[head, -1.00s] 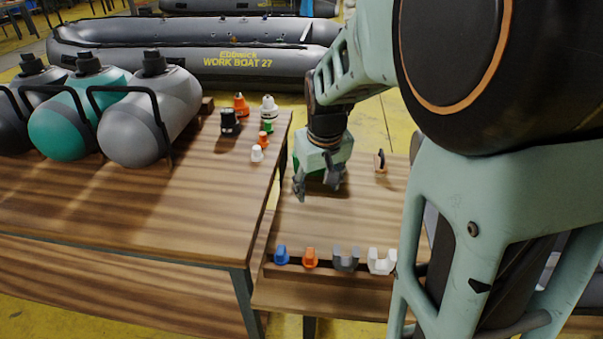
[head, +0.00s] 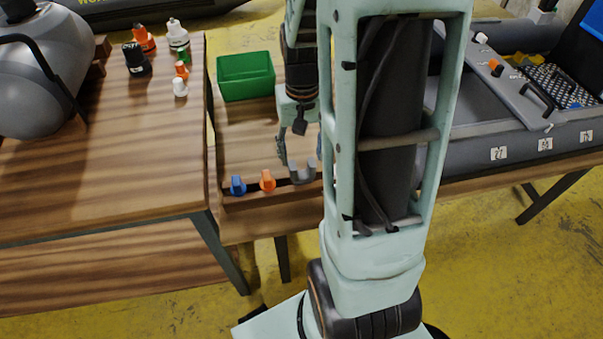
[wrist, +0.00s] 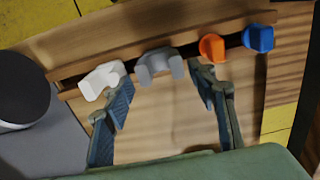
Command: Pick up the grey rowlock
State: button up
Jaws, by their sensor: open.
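The grey rowlock (head: 303,174) is a U-shaped piece on the wooden ledge at the front of the low bench. It also shows in the wrist view (wrist: 159,66), between an orange piece and a white one. My gripper (head: 299,150) is just behind and above it, pointing down. In the wrist view my gripper (wrist: 165,88) has its two fingers spread wide and nothing between them, with the grey rowlock just beyond the fingertips, near the middle of the gap. My arm partly covers the gripper in the head view.
On the same ledge stand a blue piece (head: 238,185), an orange piece (head: 267,180) and a white rowlock (wrist: 102,80). A green bin (head: 246,76) stands behind. The higher table (head: 120,170) is on the left, with bottles and small caps. A grey boat (head: 500,140) lies to the right.

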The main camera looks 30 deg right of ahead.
aim_at(302, 176)
notch_tip(302, 176, down, 5)
jog(key=shift+w+d+f+b, duration=0.1)
jog(key=shift+w+f+b, duration=0.1)
jog(key=shift+b, duration=0.65)
jog(key=c, duration=0.9)
jog(key=shift+o, duration=0.2)
notch_tip(302, 176, up, 11)
jog(key=p, duration=0.4)
jog(key=shift+r, duration=0.15)
